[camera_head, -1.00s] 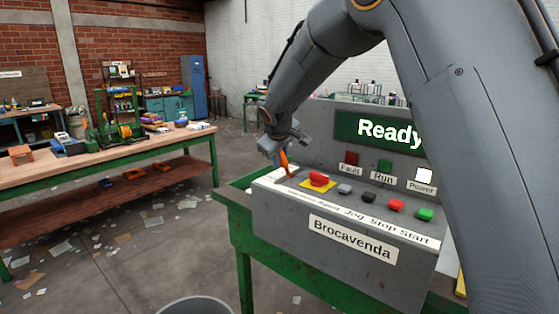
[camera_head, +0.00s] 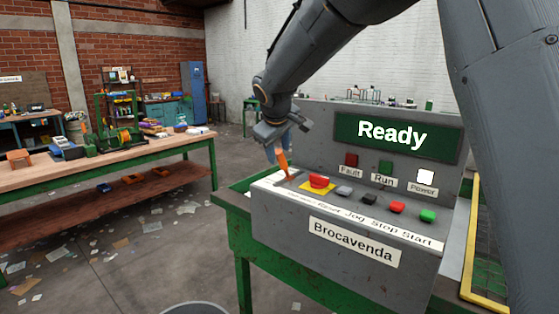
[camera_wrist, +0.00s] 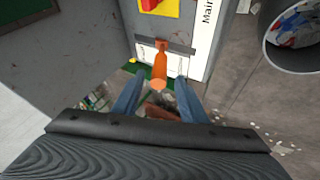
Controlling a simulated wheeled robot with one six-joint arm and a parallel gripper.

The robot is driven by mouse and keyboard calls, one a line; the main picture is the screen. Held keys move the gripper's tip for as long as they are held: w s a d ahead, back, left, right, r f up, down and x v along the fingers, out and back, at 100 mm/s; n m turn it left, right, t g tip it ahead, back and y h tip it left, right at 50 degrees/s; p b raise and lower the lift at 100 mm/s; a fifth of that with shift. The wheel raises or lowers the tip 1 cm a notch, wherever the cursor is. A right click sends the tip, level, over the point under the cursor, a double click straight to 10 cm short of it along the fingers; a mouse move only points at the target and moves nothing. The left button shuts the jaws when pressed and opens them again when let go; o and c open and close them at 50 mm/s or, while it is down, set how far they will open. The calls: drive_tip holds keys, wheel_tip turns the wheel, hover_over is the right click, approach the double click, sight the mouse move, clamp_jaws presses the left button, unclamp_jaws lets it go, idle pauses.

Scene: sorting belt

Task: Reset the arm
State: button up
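My gripper (camera_head: 281,150) is above the left end of the grey Brocavenda console (camera_head: 300,222), around or just above an orange handle (camera_head: 283,162). In the wrist view, its two blue fingers (camera_wrist: 158,88) are apart. The orange handle (camera_wrist: 160,66) stands between them, with gaps visible on both sides. The fingers appear to hold nothing.
The console has a red button on a yellow plate (camera_head: 318,182), several smaller buttons and a green "Ready" display (camera_head: 394,134). The white power lamp (camera_head: 425,177) is lit. A bin (camera_wrist: 292,40) with items shows in the wrist view. A wooden workbench (camera_head: 120,160) stands left.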

drive_tip(key=shift+s+r, duration=0.5)
drive_tip(key=shift+r, duration=0.05)
